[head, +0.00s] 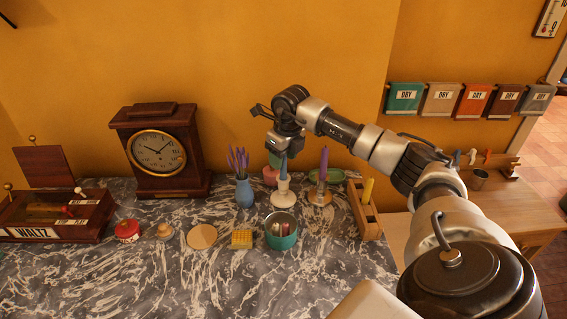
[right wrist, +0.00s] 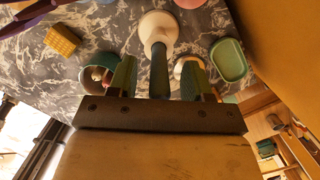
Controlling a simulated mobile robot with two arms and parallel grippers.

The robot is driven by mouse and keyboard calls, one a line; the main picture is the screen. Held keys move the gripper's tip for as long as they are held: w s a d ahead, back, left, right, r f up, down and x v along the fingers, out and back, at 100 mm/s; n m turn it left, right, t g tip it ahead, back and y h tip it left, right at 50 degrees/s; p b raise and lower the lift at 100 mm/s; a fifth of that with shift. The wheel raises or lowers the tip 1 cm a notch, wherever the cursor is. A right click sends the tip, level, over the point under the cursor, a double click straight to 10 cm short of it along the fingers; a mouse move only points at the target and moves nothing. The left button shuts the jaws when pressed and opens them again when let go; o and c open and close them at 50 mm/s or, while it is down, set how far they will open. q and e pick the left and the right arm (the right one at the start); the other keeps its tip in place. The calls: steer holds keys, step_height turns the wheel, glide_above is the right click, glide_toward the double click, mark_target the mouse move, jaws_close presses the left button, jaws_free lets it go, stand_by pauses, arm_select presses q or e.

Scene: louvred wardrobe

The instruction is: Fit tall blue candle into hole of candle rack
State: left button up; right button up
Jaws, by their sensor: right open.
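The tall blue candle (head: 283,168) stands upright in a white candlestick (head: 283,196) near the back of the marble top. In the right wrist view the candle (right wrist: 159,78) is between my two fingers, with the white candlestick (right wrist: 158,30) beyond. My right gripper (head: 282,153) is open around the candle, with a gap showing on both sides. The wooden candle rack (head: 361,212) stands at the right edge of the top, with a yellow candle (head: 367,190) upright in it. The rack's other holes cannot be made out. My left gripper is not in view.
A purple candle (head: 323,163) in a wooden holder stands just right of the candlestick. A blue vase (head: 244,192) is on its left, a teal tin (head: 281,232) in front. A green dish (head: 336,176) lies behind. The front marble is clear.

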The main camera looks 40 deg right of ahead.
steer(key=shift+w+f, duration=0.1)
steer(key=shift+f, duration=0.5)
jaws_close()
steer(key=shift+r, duration=0.1)
